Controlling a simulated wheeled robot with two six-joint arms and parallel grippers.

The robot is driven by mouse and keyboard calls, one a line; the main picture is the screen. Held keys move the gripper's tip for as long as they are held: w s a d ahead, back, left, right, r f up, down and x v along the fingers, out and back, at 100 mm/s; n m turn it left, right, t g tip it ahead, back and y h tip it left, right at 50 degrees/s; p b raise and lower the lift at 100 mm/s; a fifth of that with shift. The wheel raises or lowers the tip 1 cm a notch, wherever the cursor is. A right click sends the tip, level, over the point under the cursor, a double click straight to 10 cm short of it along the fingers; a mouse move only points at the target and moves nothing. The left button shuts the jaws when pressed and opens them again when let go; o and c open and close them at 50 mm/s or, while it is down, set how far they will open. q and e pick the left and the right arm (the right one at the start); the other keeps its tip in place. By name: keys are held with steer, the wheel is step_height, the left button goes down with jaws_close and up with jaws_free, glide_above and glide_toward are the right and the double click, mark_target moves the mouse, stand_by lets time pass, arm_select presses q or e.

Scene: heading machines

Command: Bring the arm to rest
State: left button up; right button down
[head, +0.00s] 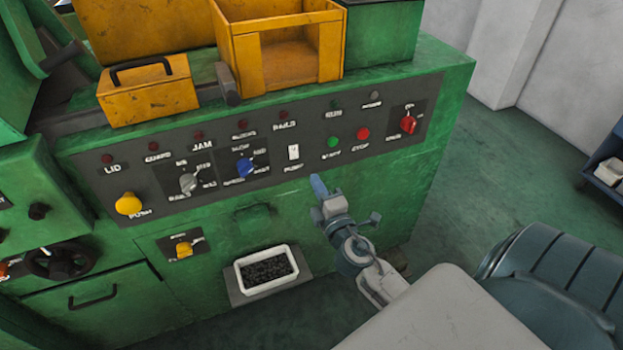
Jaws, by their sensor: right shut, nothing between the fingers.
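My right gripper (319,186) is shut and empty. My right arm (381,284) reaches in from the lower right. My left gripper is not in view.
The green machine (220,290) fills the left and middle. Its panel carries a yellow push button (128,203), a blue knob (246,167) and a red knob (408,124). A white tray of dark parts (240,273) sits low in front.

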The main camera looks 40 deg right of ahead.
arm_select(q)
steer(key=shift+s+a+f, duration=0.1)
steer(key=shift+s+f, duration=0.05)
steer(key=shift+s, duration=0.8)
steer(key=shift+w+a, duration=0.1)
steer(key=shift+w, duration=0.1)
